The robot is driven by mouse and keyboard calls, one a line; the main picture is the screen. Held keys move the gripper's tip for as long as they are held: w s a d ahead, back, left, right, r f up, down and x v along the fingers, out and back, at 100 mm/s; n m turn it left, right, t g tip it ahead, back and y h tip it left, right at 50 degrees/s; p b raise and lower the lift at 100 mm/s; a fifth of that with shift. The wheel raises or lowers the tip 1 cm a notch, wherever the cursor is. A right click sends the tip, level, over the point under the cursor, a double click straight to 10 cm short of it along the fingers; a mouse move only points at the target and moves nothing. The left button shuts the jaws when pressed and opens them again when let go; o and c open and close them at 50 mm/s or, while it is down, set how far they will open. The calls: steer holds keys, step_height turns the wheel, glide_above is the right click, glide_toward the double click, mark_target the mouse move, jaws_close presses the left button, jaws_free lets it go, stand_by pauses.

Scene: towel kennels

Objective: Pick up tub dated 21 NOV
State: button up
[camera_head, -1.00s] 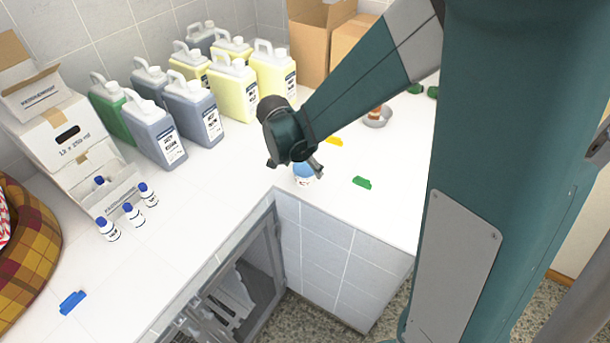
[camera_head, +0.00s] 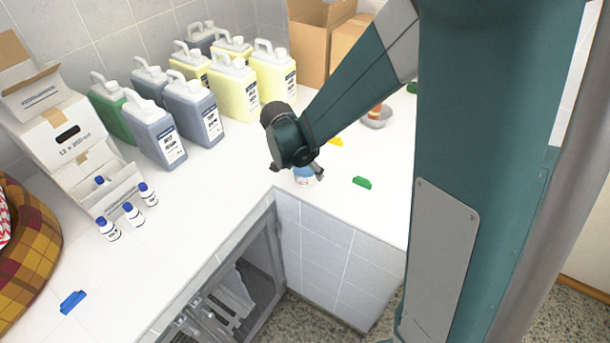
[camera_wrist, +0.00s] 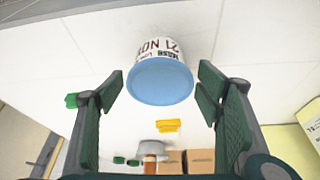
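The tub (camera_wrist: 159,80) stands on the white counter in the wrist view, with a blue lid and a white side bearing dark lettering. The lettering appears upside down and reads "21 NOV". My gripper (camera_wrist: 160,95) is open, with one green-padded finger on each side of the tub and a gap to both sides. In the head view my gripper (camera_head: 297,172) is low over the counter, and the tub (camera_head: 304,176) shows just below it, partly hidden by the fingers.
A green clip (camera_head: 362,182) and a yellow clip (camera_head: 336,142) lie near the tub. Several large jugs (camera_head: 191,107) and small blue-capped bottles (camera_head: 133,214) stand left. The counter's inner corner edge is close in front.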

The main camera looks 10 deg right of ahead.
mark_target(306, 166)
steer(key=c, duration=0.9)
steer(key=shift+r, duration=0.1)
steer(key=shift+r, duration=4.9)
